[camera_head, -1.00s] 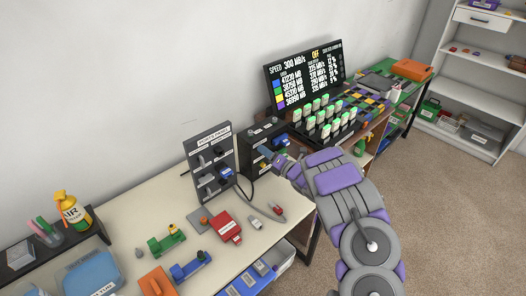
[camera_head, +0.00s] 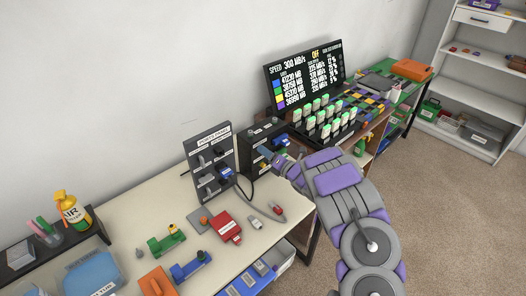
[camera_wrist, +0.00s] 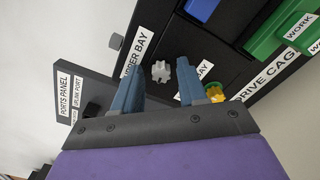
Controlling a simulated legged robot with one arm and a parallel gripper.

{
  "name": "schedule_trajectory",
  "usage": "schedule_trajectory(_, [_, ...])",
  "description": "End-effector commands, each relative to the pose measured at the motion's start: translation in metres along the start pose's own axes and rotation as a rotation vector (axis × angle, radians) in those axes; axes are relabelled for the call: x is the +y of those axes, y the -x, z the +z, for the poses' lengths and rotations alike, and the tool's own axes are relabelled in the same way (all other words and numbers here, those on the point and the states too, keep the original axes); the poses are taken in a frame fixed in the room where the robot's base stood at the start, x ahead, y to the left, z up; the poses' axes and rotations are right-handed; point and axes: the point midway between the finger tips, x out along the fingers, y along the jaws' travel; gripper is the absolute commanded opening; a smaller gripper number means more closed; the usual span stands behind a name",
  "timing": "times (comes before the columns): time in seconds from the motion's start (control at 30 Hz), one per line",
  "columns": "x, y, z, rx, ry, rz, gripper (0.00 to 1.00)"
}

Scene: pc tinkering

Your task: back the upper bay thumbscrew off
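The upper bay thumbscrew is a pale grey, notched knob (camera_wrist: 160,71) on the dark face of the drive cage (camera_wrist: 228,42), beside the "UPPER BAY" label (camera_wrist: 135,50). My gripper (camera_wrist: 160,62) is open, with one blue finger on each side of the knob in the wrist view. I see a gap between the knob and each finger; I cannot tell how far it lies beyond the tips. In the head view my gripper (camera_head: 268,159) is at the front of the black drive cage (camera_head: 263,129), and the thumbscrew is hidden there.
A second label ending in "BAY" (camera_wrist: 203,72) and a yellow part (camera_wrist: 214,92) sit by the right finger. The ports panel (camera_head: 209,162) stands close on the left, with a dark cable beside it. Green-topped drives (camera_head: 325,117) stand to the right. Loose connectors lie on the bench (camera_head: 130,208).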

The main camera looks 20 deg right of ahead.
Motion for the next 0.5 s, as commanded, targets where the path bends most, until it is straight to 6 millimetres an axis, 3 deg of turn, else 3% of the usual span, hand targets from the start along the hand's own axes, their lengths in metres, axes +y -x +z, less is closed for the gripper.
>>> schedule_trajectory(0.27, [-0.001,0.003,0.0,0.0,-0.001,-0.001,0.41])
schedule_trajectory(0.5, [-0.002,0.026,0.0,0.0,0.0,-0.005,0.41])
